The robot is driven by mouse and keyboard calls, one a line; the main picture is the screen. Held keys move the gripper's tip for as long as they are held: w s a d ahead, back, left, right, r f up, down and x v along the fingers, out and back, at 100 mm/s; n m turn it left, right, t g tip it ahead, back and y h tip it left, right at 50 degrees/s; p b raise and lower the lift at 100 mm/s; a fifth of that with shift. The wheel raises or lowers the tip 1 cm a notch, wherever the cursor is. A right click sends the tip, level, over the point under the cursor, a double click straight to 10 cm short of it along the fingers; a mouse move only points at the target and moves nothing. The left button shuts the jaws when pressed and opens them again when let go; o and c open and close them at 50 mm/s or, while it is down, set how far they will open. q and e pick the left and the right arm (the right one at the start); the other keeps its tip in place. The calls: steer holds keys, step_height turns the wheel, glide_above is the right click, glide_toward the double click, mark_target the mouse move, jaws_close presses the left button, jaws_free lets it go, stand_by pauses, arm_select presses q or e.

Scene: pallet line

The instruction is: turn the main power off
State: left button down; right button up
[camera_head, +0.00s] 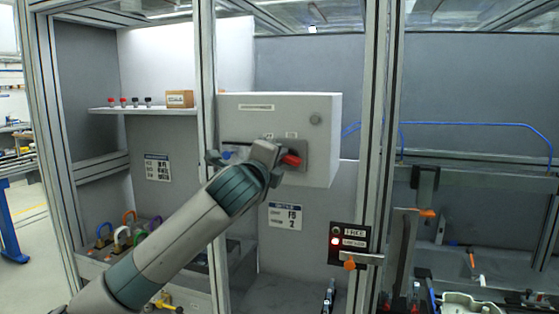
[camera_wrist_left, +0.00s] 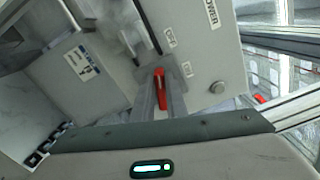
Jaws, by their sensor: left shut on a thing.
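The light grey power box (camera_head: 325,120) is mounted behind the frame post in the head view. It also fills the upper middle of the left wrist view (camera_wrist_left: 215,60), where part of a label reads "POWER". Its red switch handle (camera_head: 291,160) sticks out at the right of my left gripper (camera_head: 275,157). In the left wrist view the red handle (camera_wrist_left: 160,92) lies between the two fingers, which are shut on it. Two small labels sit above the switch plate, too small to read surely. My gripper hides much of the plate. My right gripper is out of view.
An upright frame post (camera_head: 207,75) stands just left of the box, close to my left arm. A shelf (camera_head: 150,110) holds red and black knobs and a small box. A lit red indicator panel (camera_head: 348,243) is at the lower right. Colored padlocks (camera_head: 122,236) sit lower left.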

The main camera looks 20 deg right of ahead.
arm_select(q)
steer(key=shift+a+f+n, duration=0.1)
steer(key=shift+f+n, duration=0.05)
steer(key=shift+n, duration=0.7)
steer(key=shift+f+n, duration=0.15)
steer(key=shift+n, duration=0.7)
steer(key=c, duration=1.8)
jaws_free()
steer(key=shift+o, duration=0.2)
steer(key=shift+s+b, duration=0.1)
steer(key=shift+b, duration=0.25)
